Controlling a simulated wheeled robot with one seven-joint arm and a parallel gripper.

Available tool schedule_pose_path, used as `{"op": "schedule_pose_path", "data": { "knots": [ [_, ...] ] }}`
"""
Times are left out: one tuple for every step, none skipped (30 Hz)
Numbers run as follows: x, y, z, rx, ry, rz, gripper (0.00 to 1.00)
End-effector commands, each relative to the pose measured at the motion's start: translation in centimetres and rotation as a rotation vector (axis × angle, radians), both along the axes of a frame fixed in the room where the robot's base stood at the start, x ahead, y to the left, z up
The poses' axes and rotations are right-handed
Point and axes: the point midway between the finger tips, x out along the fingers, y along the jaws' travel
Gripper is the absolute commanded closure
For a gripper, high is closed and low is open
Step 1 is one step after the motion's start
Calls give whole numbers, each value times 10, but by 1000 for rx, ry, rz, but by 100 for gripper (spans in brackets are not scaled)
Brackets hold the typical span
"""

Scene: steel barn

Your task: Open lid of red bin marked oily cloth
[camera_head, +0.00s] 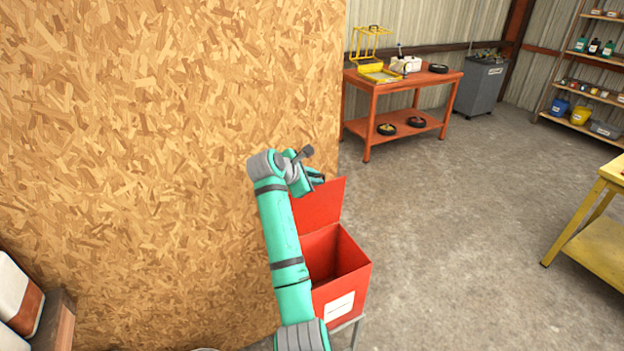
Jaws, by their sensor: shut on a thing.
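The red bin (351,288) stands in the lower middle, close to the chipboard wall, on a grey metal stand. A white label (339,307) is on its front; its writing is too small to read. The bin's red lid (322,204) is raised and stands roughly upright at the back, so the dark inside shows. My green and grey arm reaches up across the bin's left side and hides part of it. My gripper (318,178) is at the upper edge of the lid, shut on it; the exact grip is partly hidden by my wrist.
A chipboard wall (130,140) fills the left side. An orange table (437,84) with a yellow rack and tray stands at the back, beside a grey cabinet (482,88). Shelves (596,55) and a yellow table (597,243) are at right. The concrete floor (455,200) between is clear.

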Motion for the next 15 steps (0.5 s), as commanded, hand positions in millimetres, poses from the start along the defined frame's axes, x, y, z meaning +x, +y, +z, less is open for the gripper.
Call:
{"op": "schedule_pose_path", "data": {
  "knots": [
    [0,-8,0,-1,-2,-10,100],
    [0,-8,0,-1,-1,-10,100],
    [0,-9,0,-1,-1,-10,81],
    [0,-9,0,-1,-1,-10,74],
    [0,-8,0,-1,-1,-10,72],
    [0,-7,0,-1,-1,-9,72],
    [0,-5,0,-1,-1,-7,72],
    [0,-4,0,-1,0,-6,72],
    [0,-3,0,-1,0,-4,72],
    [0,-3,0,-1,0,-4,72],
    [0,-3,0,-1,0,-4,72],
    [0,-2,0,-2,0,-3,72],
    [0,-2,0,-1,0,-2,72],
    [-1,-1,1,-1,0,-2,72],
    [-2,0,2,-1,-1,-2,72]
  ]
}}
